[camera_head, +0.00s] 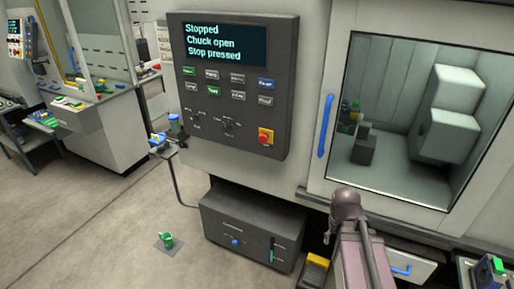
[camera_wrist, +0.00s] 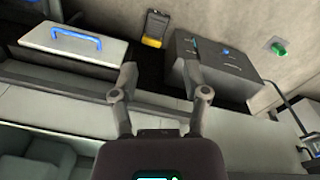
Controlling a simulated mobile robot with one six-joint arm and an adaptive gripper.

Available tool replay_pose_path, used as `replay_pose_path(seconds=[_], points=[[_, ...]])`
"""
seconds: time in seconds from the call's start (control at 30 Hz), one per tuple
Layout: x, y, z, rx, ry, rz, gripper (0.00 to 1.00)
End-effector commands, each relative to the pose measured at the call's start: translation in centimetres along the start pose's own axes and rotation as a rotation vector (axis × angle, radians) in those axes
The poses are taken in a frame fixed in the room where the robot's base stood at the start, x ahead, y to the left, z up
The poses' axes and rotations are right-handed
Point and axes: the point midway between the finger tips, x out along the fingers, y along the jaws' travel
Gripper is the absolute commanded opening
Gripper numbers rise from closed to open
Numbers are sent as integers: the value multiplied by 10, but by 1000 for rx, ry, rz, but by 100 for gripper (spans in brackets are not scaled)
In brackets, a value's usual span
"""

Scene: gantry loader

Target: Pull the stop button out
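The panel's screen (camera_head: 223,44) reads "Stopped", "Chuck open" and "Stop pressed". My gripper (camera_wrist: 160,78) is open in the wrist view, with its two fingers spread and nothing between them. The button is not in the wrist view. In the head view part of my arm shows at bottom centre, to the right of and below the button, and well apart from it.
A machine window with a blue door handle (camera_head: 326,126) is right of the panel. Below stand a dark box (camera_head: 232,222), a yellow pedal (camera_head: 314,266) and a drawer with a blue handle (camera_wrist: 76,38). A small side shelf holds blue items (camera_head: 158,139). The space before the panel looks clear.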

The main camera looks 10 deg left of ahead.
Motion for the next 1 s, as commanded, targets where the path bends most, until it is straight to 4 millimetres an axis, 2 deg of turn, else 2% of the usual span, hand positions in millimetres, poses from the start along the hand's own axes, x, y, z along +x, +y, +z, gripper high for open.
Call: replay_pose_path(seconds=[0.03,0.07,0.17,0.37,0.57,0.77,0.87,1.0], points=[[2,-1,-7,-31,9,22,89],[3,0,-12,-56,16,40,97],[6,0,-30,-164,46,119,97],[5,-6,-83,-480,107,356,97],[-9,-28,-142,-839,135,637,97],[-32,-67,-197,-1194,114,939,97],[-47,-94,-222,-1365,81,1100,97],[-68,-140,-253,-1592,11,1339,97]])
